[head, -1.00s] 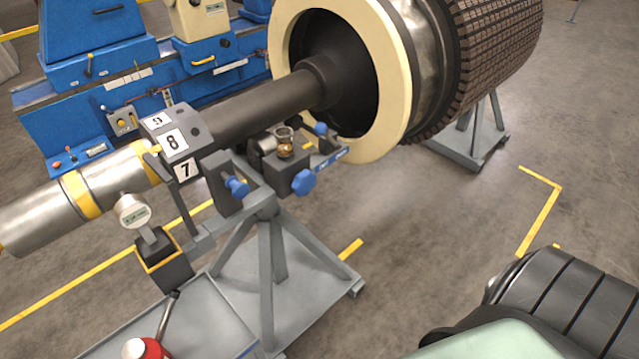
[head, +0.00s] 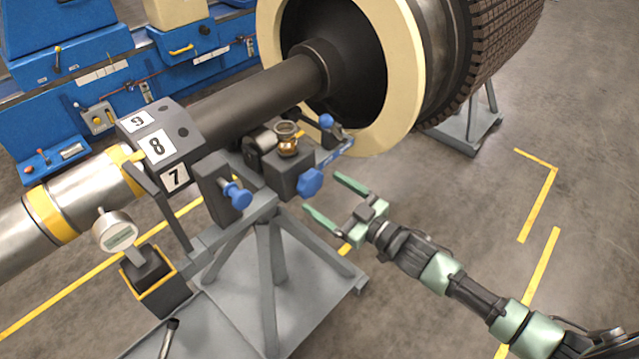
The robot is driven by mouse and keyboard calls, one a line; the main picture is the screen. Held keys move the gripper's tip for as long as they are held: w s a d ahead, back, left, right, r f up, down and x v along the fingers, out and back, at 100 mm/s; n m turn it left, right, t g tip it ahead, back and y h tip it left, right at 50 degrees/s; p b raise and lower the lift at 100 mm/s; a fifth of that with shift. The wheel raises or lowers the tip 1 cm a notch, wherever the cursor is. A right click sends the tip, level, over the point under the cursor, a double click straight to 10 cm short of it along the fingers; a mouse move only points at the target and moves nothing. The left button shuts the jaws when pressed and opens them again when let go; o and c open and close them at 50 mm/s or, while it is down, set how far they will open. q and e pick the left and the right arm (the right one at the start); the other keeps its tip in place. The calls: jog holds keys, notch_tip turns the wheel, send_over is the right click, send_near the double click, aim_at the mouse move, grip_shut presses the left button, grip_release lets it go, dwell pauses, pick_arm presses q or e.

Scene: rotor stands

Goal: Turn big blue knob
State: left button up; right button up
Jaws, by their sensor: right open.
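The big blue knob (head: 310,182) sits on the front of a dark grey block (head: 285,172) on the rotor stand, below the rotor shaft. A smaller blue knob (head: 237,195) is on a grey bracket to its left, and another small blue knob (head: 326,121) is behind it to the right. My right gripper (head: 322,197) is open and empty. Its two green fingers point up and left toward the big blue knob, apart from it as far as the view shows. My left gripper is not in view.
The dark shaft (head: 250,100) runs above the stand to the large rotor with a cream ring (head: 405,90). A dial gauge (head: 117,232) stands at the left. A blue machine (head: 70,105) is behind. The floor at the right is open, with yellow lines.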

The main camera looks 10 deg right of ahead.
aim_at(314, 188)
jog(key=x, duration=0.4)
jog(key=shift+w, duration=0.1)
jog(key=shift+w+a+f, duration=0.1)
jog(key=shift+w+a, duration=0.05)
jog(key=shift+w, duration=0.1)
jog(key=c, duration=1.4)
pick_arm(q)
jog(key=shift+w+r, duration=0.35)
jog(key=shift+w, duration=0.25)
pick_arm(e)
jog(key=n, duration=0.3)
jog(key=shift+n, duration=0.4)
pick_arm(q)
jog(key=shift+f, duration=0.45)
pick_arm(e)
jog(key=n, duration=0.4)
jog(key=shift+n, duration=0.4)
pick_arm(q)
jog(key=shift+b, duration=0.3)
